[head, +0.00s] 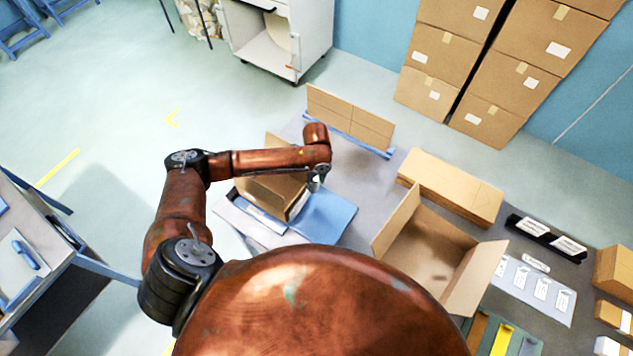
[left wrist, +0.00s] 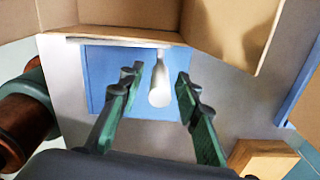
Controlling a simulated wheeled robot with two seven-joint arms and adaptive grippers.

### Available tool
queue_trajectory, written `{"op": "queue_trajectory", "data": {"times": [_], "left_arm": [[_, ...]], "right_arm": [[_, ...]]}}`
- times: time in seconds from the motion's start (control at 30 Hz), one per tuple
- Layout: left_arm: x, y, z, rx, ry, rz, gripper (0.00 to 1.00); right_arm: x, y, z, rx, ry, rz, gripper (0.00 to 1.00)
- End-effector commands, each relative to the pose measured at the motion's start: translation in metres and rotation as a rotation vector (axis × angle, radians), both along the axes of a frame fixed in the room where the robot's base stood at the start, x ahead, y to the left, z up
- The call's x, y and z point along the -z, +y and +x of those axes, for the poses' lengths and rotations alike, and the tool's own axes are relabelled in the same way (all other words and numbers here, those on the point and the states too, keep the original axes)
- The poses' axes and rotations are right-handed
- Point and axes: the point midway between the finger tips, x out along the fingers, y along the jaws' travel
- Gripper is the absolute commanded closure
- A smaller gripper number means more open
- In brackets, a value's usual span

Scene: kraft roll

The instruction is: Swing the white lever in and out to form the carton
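In the left wrist view the white lever (left wrist: 159,88) is a short rounded bar pointing toward me, in front of a blue panel (left wrist: 103,80). My left gripper (left wrist: 157,79) is open, its green-padded fingers on either side of the lever with gaps visible. The brown carton (left wrist: 232,28) stands just beyond, its flaps spread across the top. In the head view this carton (head: 270,190) is partly hidden by my left arm, beside a blue plate (head: 328,216). My left gripper (head: 316,180) is small there, at the carton's right side. My right gripper is not in view.
On the grey table, a larger open carton (head: 433,250) stands to the right, with a flat cardboard stack (head: 452,187) behind it. Upright cardboard sheets (head: 350,120) stand in a blue rack at the back. Labels (head: 535,288) and small boxes (head: 615,272) lie further right.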

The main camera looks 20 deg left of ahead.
Motion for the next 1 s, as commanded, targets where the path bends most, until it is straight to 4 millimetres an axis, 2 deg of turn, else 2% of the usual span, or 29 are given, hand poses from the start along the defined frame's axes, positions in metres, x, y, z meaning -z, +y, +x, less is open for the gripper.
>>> {"op": "queue_trajectory", "data": {"times": [0.07,0.4,1.0], "left_arm": [[-0.0001,0.0001,-0.0001,0.000,0.000,0.000,0.76],[-0.0002,0.0001,-0.0001,0.000,0.000,0.000,0.99],[-0.0006,0.0005,0.0004,0.005,0.000,0.000,1.00]], "right_arm": [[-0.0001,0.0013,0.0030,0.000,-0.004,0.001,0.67],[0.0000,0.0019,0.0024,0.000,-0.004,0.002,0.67],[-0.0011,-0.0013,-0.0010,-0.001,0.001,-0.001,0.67]]}}
